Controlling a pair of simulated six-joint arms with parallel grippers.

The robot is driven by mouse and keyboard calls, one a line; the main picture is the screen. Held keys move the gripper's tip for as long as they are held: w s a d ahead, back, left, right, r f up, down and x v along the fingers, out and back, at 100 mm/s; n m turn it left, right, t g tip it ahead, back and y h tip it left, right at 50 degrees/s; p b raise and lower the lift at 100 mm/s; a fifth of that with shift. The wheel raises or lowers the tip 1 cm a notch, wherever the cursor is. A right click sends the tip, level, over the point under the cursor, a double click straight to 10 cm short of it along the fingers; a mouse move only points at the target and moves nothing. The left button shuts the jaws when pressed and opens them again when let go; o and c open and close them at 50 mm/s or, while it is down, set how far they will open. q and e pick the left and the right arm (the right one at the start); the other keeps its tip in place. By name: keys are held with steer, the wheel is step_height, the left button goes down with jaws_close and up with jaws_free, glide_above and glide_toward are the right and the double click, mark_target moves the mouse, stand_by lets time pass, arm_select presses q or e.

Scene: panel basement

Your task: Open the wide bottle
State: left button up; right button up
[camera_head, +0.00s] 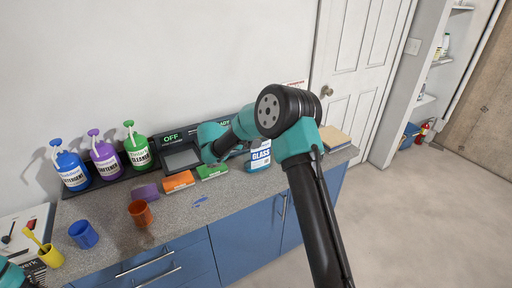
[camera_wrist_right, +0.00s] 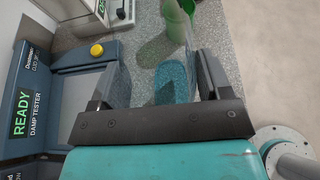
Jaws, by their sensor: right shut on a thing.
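A bottle labelled GLASS (camera_head: 259,157), with a blue label, stands on the counter, its upper part partly behind my right arm. In the right wrist view my right gripper (camera_wrist_right: 163,85) spans a see-through blue patch (camera_wrist_right: 171,80), which looks like this bottle seen from close up; its cap cannot be made out. The gripper is shut on it. In the head view my own arm hides most of the right gripper. Pump bottles in blue (camera_head: 72,172), purple (camera_head: 104,157) and green (camera_head: 137,148) stand at the back left. My left arm shows only at the bottom-left corner, without fingertips.
The damp tester (camera_wrist_right: 35,105) is beside the right gripper. A green cylinder (camera_wrist_right: 178,22) stands beyond it. Orange (camera_head: 141,214), blue (camera_head: 83,235) and yellow (camera_head: 50,256) cups stand left.

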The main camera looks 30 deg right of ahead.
steer(key=shift+r, duration=0.15)
steer(key=shift+r, duration=1.5)
steer(key=shift+s+a+r, duration=0.15)
steer(key=shift+s+r, duration=0.05)
steer(key=shift+s, duration=0.1)
steer(key=s+a+r, duration=0.1)
steer(key=s+a, duration=0.6)
steer(key=s, duration=0.6)
steer(key=shift+s+a+r, duration=0.15)
steer(key=shift+a, duration=0.25)
steer(key=shift+r, duration=0.1)
